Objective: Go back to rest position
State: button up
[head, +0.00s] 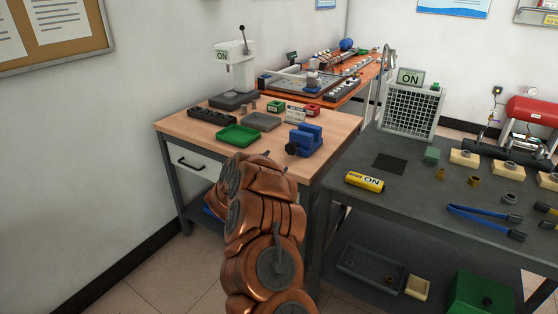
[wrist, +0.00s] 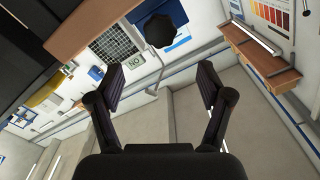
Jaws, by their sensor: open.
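My gripper (wrist: 162,88) shows in the wrist view with its two dark fingers spread wide and nothing between them. In the head view my copper-coloured arm rises from the bottom centre in front of the wooden workbench, and my gripper is not visible there. The induction heater is probably the grey unit (head: 409,112) with a grille and an "ON" sign, standing at the back of the dark table (head: 390,220). The wrist view is tilted and shows a similar grille (wrist: 117,42) with an "ON" sign.
The wooden workbench (head: 180,124) holds a press (head: 237,68), a green tray (head: 238,137) and a blue vise (head: 304,139). Bare floor (head: 160,280) lies left of my arm.

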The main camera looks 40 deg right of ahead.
jog(key=shift+s+a, duration=0.15)
jog(key=shift+a, duration=0.25)
